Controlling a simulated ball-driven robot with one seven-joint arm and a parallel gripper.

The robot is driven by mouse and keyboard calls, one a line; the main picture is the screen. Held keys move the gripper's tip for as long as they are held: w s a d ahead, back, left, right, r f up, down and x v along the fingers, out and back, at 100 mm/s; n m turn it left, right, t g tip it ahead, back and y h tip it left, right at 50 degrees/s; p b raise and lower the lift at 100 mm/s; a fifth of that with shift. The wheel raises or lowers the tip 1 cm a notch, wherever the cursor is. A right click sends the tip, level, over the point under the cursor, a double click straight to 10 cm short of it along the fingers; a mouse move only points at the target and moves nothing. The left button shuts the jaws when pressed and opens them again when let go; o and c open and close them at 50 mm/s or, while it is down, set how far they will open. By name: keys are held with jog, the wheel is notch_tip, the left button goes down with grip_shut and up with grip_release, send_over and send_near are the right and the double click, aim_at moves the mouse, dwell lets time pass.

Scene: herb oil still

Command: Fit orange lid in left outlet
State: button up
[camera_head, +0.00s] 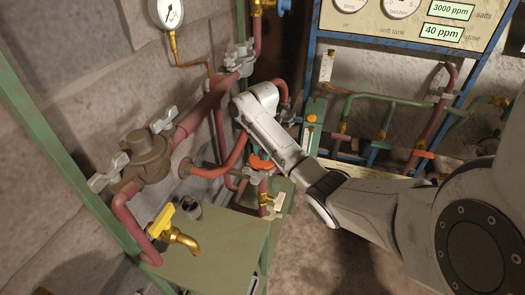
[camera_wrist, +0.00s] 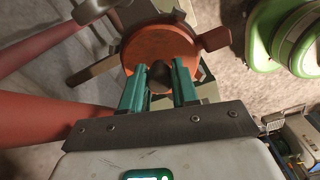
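The orange lid (camera_wrist: 160,48) is a round disc with a dark knob in its middle and a tab on its right side. In the head view the lid (camera_head: 262,162) shows as a small orange edge under my gripper (camera_head: 260,149). In the wrist view, the teal fingers of my gripper (camera_wrist: 160,82) are on either side of the knob and appear to touch it. The lid is above the pipework near a small tap (camera_head: 272,201). I cannot make out the left outlet, nor whether the lid rests on anything.
Red pipes with grey-handled valves (camera_head: 148,155) run along the wall at left. A brass tap with a yellow handle (camera_head: 175,230) stands above the green cabinet top (camera_head: 215,250). A framed gauge panel (camera_head: 410,20) and more pipes are behind, at right.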

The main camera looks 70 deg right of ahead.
jog(key=o, duration=0.5)
jog(key=shift+o, duration=0.2)
notch_tip(320, 180, up, 11)
jog(key=p, duration=0.4)
notch_tip(320, 180, up, 7)
send_over(262, 151)
jog(key=shift+d+f, duration=0.1)
dwell(0.3)
